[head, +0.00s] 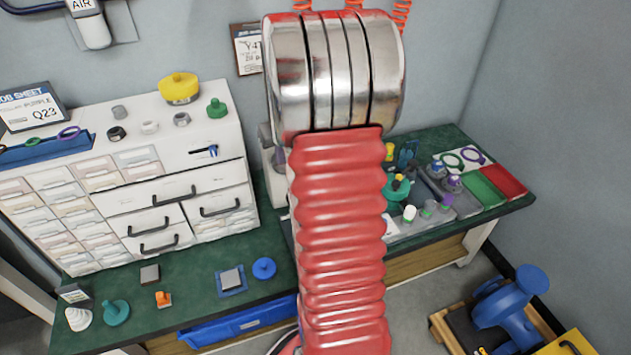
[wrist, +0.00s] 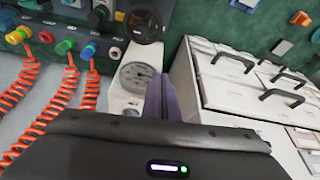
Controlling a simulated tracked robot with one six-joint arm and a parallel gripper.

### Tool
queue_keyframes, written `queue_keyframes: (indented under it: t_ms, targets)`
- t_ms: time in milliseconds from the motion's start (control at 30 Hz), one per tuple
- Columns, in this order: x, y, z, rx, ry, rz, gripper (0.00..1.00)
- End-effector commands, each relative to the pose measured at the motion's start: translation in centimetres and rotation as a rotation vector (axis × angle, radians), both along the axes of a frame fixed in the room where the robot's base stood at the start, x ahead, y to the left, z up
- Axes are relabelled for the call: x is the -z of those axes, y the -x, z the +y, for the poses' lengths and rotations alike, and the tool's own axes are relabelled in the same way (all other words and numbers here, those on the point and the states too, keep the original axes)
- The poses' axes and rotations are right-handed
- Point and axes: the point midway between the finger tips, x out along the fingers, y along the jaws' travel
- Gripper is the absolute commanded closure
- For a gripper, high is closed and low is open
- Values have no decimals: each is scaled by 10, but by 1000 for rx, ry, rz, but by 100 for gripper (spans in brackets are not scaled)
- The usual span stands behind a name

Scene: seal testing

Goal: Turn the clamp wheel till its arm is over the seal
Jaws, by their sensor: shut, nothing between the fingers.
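A black clamp wheel (wrist: 143,25) with spokes stands at the top of the wrist view. It sits at the far end of a white test machine (wrist: 122,102) with a round dial gauge. My gripper (wrist: 164,82) is shut and empty, its purple-grey fingers beside the gauge and apart from the wheel. I cannot make out the clamp arm or the seal. In the head view my red ribbed arm covers most of the machine and hides the wheel and gripper; only a pale edge of the machine (head: 272,160) shows.
A white drawer cabinet (head: 165,150) stands left of my arm; it also fills the right of the wrist view (wrist: 255,75). Coiled orange hoses (wrist: 72,85) hang from coloured fittings at the wrist view's left.

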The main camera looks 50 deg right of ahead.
Motion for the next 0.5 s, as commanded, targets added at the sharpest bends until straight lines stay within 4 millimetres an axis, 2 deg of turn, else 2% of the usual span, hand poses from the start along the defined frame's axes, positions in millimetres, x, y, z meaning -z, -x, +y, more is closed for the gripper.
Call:
queue_keyframes:
  t_ms: [33,100,300,400,500]
  targets:
    - [15,4,-19,22,-5,7,100]
    - [31,9,-42,43,-7,11,100]
    - [77,28,-101,99,-14,22,100]
    - [92,35,-118,117,-14,25,100]
    - [100,40,-126,123,-14,27,100]
